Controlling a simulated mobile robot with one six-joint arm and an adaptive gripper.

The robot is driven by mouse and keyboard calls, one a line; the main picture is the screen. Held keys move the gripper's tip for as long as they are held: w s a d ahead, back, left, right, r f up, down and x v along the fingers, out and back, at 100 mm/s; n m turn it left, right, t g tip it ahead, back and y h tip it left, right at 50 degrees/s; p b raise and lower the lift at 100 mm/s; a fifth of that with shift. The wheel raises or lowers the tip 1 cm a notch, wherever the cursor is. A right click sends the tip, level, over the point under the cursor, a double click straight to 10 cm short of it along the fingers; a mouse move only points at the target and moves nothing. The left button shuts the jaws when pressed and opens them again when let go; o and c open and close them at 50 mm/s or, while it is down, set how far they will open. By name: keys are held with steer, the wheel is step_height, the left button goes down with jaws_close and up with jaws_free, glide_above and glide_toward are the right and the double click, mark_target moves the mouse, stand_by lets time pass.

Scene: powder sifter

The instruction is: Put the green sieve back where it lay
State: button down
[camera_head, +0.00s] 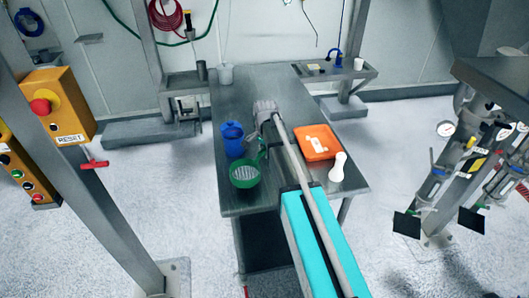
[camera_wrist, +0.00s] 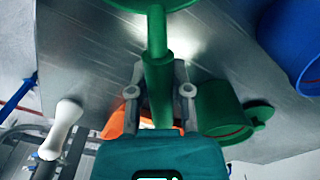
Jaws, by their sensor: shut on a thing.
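The green sieve is in my gripper (camera_wrist: 159,78). In the wrist view its green handle (camera_wrist: 157,35) runs between the two fingers, which are shut on it. Its round head is cut off at the top of that view. In the head view the sieve's round mesh head (camera_head: 245,175) shows over the front left part of the metal table (camera_head: 290,82). My arm partly hides the handle and gripper there. I cannot tell whether the sieve touches the table.
A green cup (camera_wrist: 222,108) is close to the handle in the wrist view. Blue containers (camera_head: 232,138) stand behind the sieve head. An orange tray (camera_head: 316,153) with white items and a white bottle-like object (camera_head: 338,168) lie right of my arm. The table's back is mostly clear.

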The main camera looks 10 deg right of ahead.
steer(key=shift+f+b, duration=1.65)
steer(key=shift+f, duration=0.35)
steer(key=shift+f+b, duration=0.6)
steer(key=shift+b, duration=0.05)
steer(key=shift+c, duration=2.4)
jaws_free()
steer(key=shift+r, duration=0.15)
